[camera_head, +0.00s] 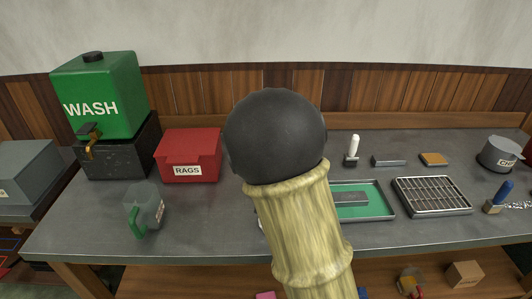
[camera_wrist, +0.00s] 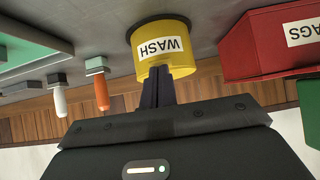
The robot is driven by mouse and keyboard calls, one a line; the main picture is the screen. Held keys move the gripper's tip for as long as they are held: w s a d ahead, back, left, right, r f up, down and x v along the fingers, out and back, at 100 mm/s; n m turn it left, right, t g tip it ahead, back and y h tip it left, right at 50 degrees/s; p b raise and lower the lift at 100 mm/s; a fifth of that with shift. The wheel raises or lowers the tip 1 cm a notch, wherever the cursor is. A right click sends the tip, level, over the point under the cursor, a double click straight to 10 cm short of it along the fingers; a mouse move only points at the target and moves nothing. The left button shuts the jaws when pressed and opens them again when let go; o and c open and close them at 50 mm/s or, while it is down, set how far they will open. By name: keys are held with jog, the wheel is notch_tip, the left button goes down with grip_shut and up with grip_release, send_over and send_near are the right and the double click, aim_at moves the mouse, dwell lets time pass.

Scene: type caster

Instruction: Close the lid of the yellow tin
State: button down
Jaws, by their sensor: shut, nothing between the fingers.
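The yellow tin (camera_wrist: 180,62) shows in the wrist view, upside down in the picture, with a white WASH label. It stands on the grey bench with a dark ring at its base. My gripper (camera_wrist: 158,72) is shut and empty, with its dark fingertips overlapping the tin's upper edge. I cannot tell whether they touch it. The lid cannot be made out, and the fingers cover part of the tin's top edge. In the head view my arm hides the tin and the gripper.
A red RAGS box (camera_head: 188,158) stands left of my arm, behind a grey cup with a green handle (camera_head: 145,208). A green WASH tank (camera_head: 97,98) is further left. A green tray (camera_head: 378,196) and wire rack (camera_head: 432,195) lie to the right. An orange-handled tool (camera_wrist: 101,92) stands near the tin.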

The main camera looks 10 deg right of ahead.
jog(key=shift+s+f, duration=0.1)
jog(key=shift+f, duration=0.8)
jog(key=shift+r, duration=0.3)
notch_tip(320, 180, up, 5)
jog(key=p, duration=0.4)
jog(key=s+f, duration=0.1)
jog(key=s, duration=0.2)
jog(key=s+a+f+b, duration=0.1)
jog(key=s, duration=0.2)
jog(key=s+f, duration=0.2)
jog(key=s, duration=0.1)
jog(key=shift+a, duration=0.35)
jog(key=shift+w, duration=0.15)
jog(key=shift+r, duration=0.1)
